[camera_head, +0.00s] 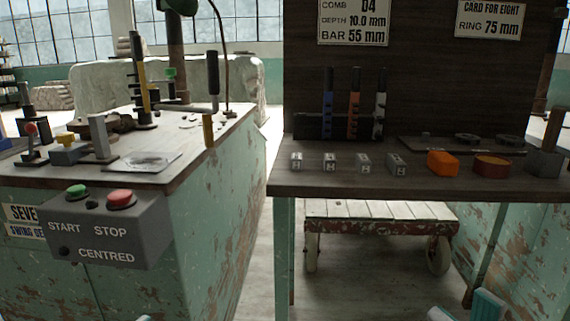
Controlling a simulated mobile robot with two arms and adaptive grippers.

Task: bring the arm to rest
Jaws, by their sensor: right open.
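My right gripper (465,308) shows at the bottom edge, right of centre. Its two pale and teal fingertips stand apart, with nothing seen between them. The rest of it is cut off by the frame. It is low in the picture, below the dark bench (420,183) and in front of the wooden cart. A small pale tip at the bottom edge, left of centre, looks like part of my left gripper (145,318). Too little of it shows to tell its state.
A grey START/STOP box (110,235) is on the green cabinet (215,200) at left. The dark bench carries several small metal blocks, an orange block (442,162) and a round tin (491,167). A wooden cart (380,212) stands beneath. Bare floor (262,270) shows between cabinet and bench.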

